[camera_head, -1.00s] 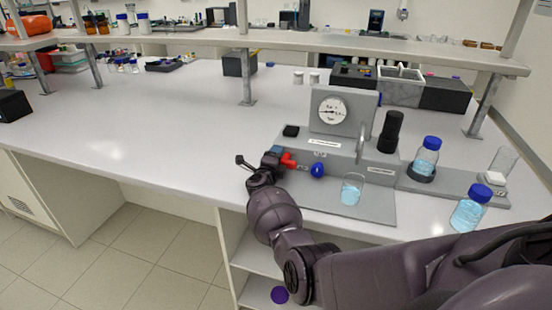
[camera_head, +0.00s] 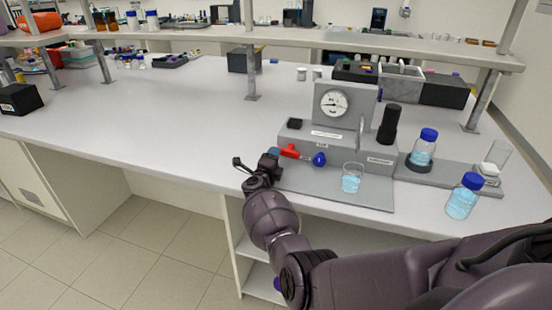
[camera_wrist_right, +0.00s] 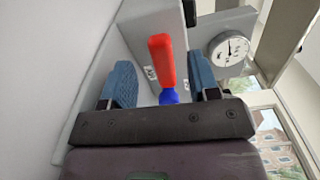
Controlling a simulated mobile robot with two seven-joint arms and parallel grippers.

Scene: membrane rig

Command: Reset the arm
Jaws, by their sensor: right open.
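My right gripper (camera_head: 262,163) is at the front left of the grey membrane rig (camera_head: 375,170), just left of its red lever handle (camera_head: 289,151). In the right wrist view its two blue fingers (camera_wrist_right: 162,80) are spread apart and empty. The red handle (camera_wrist_right: 161,60) shows between them, with a blue part (camera_wrist_right: 168,96) below it, partly hidden by the gripper body. I cannot tell whether a finger touches the handle. A blue knob (camera_head: 319,159) sits right of the handle. The round gauge (camera_head: 334,103) stands on the upright panel above. My left gripper is not in view.
A beaker of light blue liquid (camera_head: 352,178) stands on the rig's tray. Blue-capped bottles (camera_head: 422,148) (camera_head: 463,197) and a black cylinder (camera_head: 389,124) stand to the right. A shelf (camera_head: 300,35) spans the back. The bench (camera_head: 150,115) left of the rig is clear.

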